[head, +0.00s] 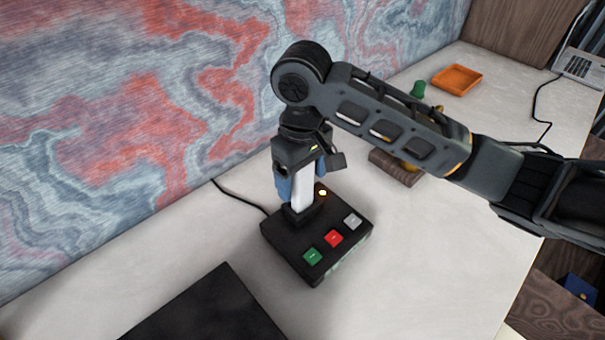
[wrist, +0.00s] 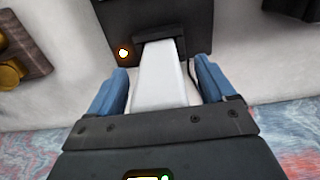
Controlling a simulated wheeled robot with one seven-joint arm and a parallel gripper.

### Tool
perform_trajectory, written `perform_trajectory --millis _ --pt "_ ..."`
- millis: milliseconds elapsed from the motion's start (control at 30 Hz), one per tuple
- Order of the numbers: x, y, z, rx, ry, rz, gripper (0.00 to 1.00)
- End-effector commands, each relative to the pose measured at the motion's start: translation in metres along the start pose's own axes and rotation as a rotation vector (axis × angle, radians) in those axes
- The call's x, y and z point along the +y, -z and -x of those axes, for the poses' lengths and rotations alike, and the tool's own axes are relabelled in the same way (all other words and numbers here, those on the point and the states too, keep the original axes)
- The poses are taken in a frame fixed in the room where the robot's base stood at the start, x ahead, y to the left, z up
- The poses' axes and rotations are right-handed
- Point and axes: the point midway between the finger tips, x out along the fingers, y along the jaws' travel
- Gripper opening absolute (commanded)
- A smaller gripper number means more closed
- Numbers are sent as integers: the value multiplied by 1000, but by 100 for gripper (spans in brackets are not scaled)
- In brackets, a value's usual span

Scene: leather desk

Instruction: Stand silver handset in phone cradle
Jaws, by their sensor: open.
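The silver handset (head: 302,193) stands upright in the phone cradle (head: 306,252), its lower end in the raised socket at the back of the black base. The cradle has green, red and grey buttons and a lit amber lamp. My gripper (head: 302,185) is above the cradle, its blue fingers on either side of the handset. In the wrist view my gripper (wrist: 161,90) is open, with a gap between each finger and the handset (wrist: 160,80). The cradle (wrist: 120,20) shows at the top there. The handset's upper end is hidden by my gripper.
A black flat object (head: 210,312) lies at the front left. A brown wooden block (head: 397,168) is behind the cradle to the right, partly behind my arm. An orange tray (head: 457,79) and a green object (head: 418,89) are farther back. The marbled wall is close on the left.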

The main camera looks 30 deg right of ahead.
Motion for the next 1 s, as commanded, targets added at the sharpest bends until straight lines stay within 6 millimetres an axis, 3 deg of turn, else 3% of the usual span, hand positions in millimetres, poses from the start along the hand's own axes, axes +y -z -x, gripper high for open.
perform_trajectory --millis 167,400,600,1000 --pt "-1 1 12 2 0 2 83" --pt "0 1 53 3 -3 3 83" --pt "0 0 74 1 -2 1 83" --pt "0 0 78 0 0 0 83"
